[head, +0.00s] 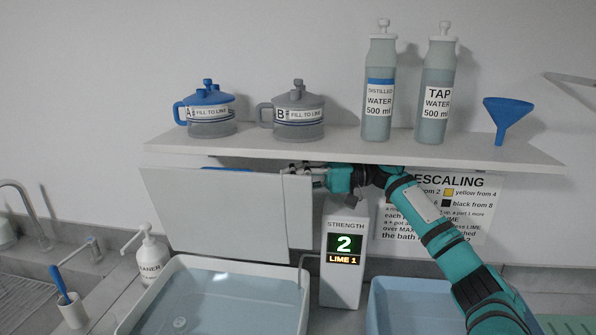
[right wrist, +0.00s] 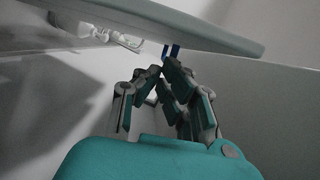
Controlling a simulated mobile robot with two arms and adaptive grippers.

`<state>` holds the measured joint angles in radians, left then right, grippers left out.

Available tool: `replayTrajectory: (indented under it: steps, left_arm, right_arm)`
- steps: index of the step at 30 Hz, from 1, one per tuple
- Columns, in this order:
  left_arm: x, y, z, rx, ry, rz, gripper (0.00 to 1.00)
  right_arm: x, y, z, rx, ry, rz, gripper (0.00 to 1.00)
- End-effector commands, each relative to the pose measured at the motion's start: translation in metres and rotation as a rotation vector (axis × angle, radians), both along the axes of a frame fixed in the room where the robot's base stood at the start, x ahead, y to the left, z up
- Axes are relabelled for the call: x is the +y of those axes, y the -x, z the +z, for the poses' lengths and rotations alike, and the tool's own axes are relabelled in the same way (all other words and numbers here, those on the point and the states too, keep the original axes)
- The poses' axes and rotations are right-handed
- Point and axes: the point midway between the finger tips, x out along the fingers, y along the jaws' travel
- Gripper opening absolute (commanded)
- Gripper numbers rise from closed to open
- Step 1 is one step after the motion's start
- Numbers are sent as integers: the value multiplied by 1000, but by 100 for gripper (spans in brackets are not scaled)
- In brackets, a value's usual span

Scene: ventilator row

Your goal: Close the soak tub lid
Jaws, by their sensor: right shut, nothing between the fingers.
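A white panel (head: 212,212), which looks like the soak tub lid, stands raised and steep behind a white tub (head: 238,261) holding water. A narrower pale strip (head: 298,215) shows at the panel's right end. My right gripper (head: 311,176) is at the panel's upper right corner, just under the shelf. In the right wrist view its fingers (right wrist: 165,88) are shut and empty, close to a pale surface. Whether they touch the panel I cannot tell. My left gripper is not in view.
A white shelf (head: 350,151) sits close above my right gripper, bearing jugs, bottles and a blue funnel (head: 507,114). A strength display (head: 343,255) stands right of the white tub. A blue tub (head: 374,309) is at the lower right. A pump bottle (head: 152,256) stands left.

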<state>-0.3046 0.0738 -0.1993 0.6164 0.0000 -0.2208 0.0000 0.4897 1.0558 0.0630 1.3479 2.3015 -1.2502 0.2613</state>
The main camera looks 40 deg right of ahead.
Motion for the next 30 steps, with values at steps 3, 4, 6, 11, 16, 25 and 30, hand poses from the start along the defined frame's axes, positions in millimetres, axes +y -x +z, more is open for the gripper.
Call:
replayTrajectory:
  steps: [3,4,6,11,16,25,30]
  left_arm:
    - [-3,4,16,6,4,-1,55]
    - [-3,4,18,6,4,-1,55]
    - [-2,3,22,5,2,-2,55]
    - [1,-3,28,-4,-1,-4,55]
    - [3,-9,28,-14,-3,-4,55]
    - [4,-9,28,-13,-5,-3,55]
    - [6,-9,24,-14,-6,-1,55]
  right_arm:
    - [19,-13,4,0,-1,1,0]
    - [23,-16,4,0,-1,2,0]
    - [31,-22,2,-1,-1,2,0]
    - [42,-30,0,-1,-2,0,0]
    - [45,-32,-3,-1,-1,0,0]
    - [45,-32,-3,-2,2,0,0]
    - [57,-31,-4,-24,26,2,0]
